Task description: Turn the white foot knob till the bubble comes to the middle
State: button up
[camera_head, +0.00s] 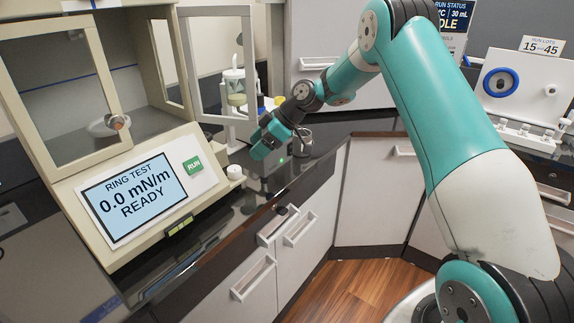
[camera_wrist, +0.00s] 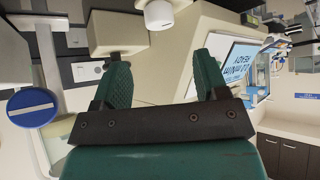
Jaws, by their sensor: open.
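The white foot knob (camera_head: 235,172) sits at the right front corner of the beige ring test instrument (camera_head: 72,190), just above the dark counter. A small yellow-green strip (camera_head: 180,226) on the instrument's lower front edge looks like the level vial; the bubble's place in it is too small to tell. My gripper (camera_head: 262,143) is open and empty, to the right of the knob and apart from it. In the wrist view my gripper (camera_wrist: 163,72) shows both teal fingers spread, and a white knob (camera_wrist: 158,14) lies beyond them at the top edge.
The instrument's screen (camera_head: 136,198) reads 0.0 mN/m READY, beside a green RUN button (camera_head: 193,164). An open glazed door (camera_head: 222,65) stands behind my gripper. A metal cup (camera_head: 304,138) is close to its right. The dark counter (camera_head: 262,188) in front is narrow.

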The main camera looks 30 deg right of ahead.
jog(key=b+v, duration=0.1)
jog(key=v, duration=0.7)
jog(key=s+a+m+h, duration=0.2)
jog(key=s+m, duration=0.2)
jog(key=s, duration=0.3)
jog(key=s+a+f+m+h, duration=0.1)
jog(key=s+a+m+h, duration=0.1)
jog(key=s+m, duration=0.3)
jog(key=shift+s+a+f+g+h, duration=0.3)
jog(key=shift+s+a+f+h, duration=0.1)
jog(key=shift+s+a, duration=0.45)
